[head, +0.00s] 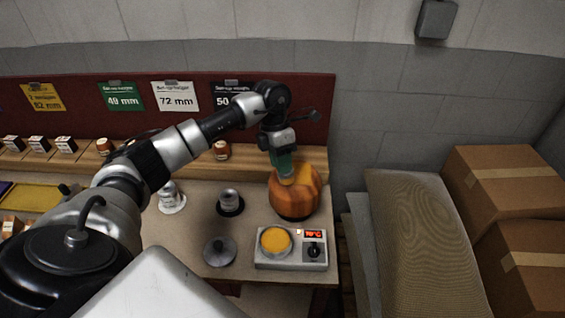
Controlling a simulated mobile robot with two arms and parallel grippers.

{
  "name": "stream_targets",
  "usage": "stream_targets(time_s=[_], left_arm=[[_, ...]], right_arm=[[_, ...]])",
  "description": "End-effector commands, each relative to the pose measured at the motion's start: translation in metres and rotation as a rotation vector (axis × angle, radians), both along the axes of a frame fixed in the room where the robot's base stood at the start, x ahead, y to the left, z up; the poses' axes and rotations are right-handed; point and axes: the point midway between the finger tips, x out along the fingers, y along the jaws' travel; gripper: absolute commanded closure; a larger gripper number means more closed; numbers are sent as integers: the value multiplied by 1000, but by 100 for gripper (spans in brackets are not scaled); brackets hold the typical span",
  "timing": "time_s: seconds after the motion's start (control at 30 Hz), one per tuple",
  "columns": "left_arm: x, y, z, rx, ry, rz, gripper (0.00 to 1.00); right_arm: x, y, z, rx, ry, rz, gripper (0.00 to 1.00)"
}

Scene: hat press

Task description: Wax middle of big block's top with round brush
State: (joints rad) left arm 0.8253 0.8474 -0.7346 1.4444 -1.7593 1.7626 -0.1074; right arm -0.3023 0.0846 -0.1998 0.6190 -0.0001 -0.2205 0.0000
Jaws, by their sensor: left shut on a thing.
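The big block (296,198) is a rounded, orange-brown wooden form on a dark base near the right end of the bench. My left gripper (282,149) is above the block's top, pointing down. It is shut on the round brush (284,162), of which a green part shows. The brush's lower end is at the block's top, near the middle; whether it touches is hard to tell. A lighter orange patch shows on the top beside the brush. The wax pot (275,240), full of yellow-orange wax, sits in a grey heater with a red display. My right gripper is out of view.
A grey lidded disc (219,251) lies left of the heater (291,262). Cardboard boxes (510,190) and a padded surface (415,230) are at the right, past the bench edge.

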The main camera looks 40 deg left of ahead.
Motion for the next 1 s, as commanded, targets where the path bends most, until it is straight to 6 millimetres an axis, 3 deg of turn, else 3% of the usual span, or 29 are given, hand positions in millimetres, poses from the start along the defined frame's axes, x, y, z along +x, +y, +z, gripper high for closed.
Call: stream_targets(time_s=[0.03,0.33,0.6,1.0], left_arm=[[1,2,12,1,-6,2,100],[-1,8,39,1,-5,8,100],[-3,12,62,-1,-5,12,100],[-4,14,67,0,-5,14,100]], right_arm=[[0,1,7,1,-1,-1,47],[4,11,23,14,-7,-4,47],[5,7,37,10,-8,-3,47],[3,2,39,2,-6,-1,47]])
